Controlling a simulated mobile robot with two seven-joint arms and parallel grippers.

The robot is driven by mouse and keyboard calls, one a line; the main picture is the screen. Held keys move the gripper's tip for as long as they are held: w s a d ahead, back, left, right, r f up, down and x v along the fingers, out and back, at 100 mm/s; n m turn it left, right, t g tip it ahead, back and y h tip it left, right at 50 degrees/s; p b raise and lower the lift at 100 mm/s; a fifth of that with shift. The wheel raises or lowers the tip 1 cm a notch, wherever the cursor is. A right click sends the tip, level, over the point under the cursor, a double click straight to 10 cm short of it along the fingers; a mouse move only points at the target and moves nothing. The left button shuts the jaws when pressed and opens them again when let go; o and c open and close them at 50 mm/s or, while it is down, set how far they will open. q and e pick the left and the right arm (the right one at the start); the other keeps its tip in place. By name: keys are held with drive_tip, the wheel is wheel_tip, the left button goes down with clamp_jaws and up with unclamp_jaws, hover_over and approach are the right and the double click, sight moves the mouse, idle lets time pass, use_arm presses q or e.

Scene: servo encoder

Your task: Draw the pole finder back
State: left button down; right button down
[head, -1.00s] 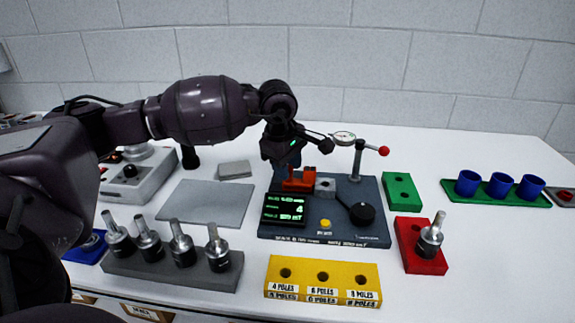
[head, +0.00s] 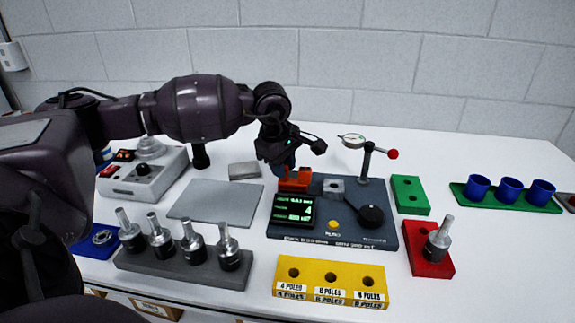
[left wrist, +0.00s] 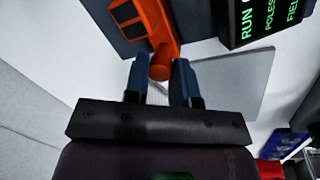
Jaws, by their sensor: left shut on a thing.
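The orange pole finder (head: 295,182) sits on the dark base plate (head: 300,233), to the left of a small grey block (head: 334,187), with a gap between them. My left gripper (head: 283,166) is at its back left end. In the left wrist view my left gripper (left wrist: 160,75) is shut on the round end knob of the orange pole finder (left wrist: 154,28). The lit display (head: 294,208) stands in front of it, with green text and a large 4. My right gripper is in no view.
A dial gauge (head: 352,141) on a post with a red knob stands behind the grey block. A yellow block (head: 330,283), a grey rack (head: 180,266) with several metal-shafted parts, and a red block (head: 427,250) are in front. A grey mat (head: 215,203) lies left.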

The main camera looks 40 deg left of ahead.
use_arm(q)
drive_tip(key=c, duration=1.4)
unclamp_jaws()
drive_tip(key=shift+a, duration=0.15)
drive_tip(key=o, duration=0.5)
drive_tip(key=shift+s+a, duration=0.1)
drive_tip(key=shift+s, duration=0.05)
drive_tip(key=shift+c, duration=0.2)
drive_tip(key=shift+r, duration=0.5)
wheel_tip(320, 180, up, 10)
drive_tip(key=s+p, duration=0.1)
drive_tip(key=s, duration=0.1)
drive_tip(key=shift+f, duration=0.2)
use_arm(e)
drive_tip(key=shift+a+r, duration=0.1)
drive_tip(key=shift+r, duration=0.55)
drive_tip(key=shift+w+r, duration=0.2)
